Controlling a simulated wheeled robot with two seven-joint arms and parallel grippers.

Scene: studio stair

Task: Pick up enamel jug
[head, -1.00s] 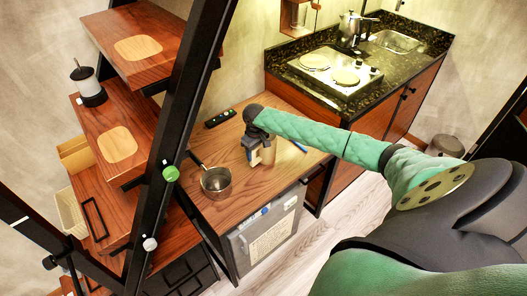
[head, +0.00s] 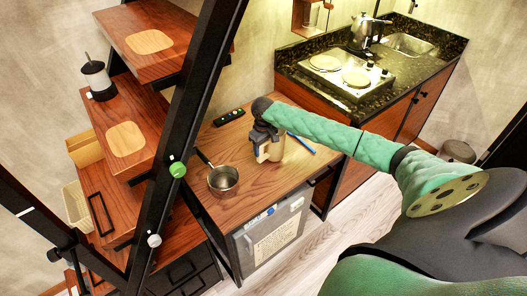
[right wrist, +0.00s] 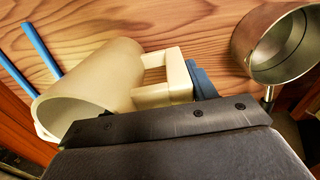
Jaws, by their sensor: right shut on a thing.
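The enamel jug (head: 277,149) is a cream cylinder with a squared handle. It is at the wooden desk, below my right gripper (head: 262,135). I cannot tell whether the jug's base touches the desk. My left gripper is not in view.
A metal saucepan (head: 223,179) stands on the desk (head: 240,200) left of the jug. Blue pencils (head: 302,143) lie to its right, a dark remote (head: 229,117) behind. A black slanted stair beam (head: 187,130) rises at the left. A kitchen counter (head: 440,45) stands behind right.

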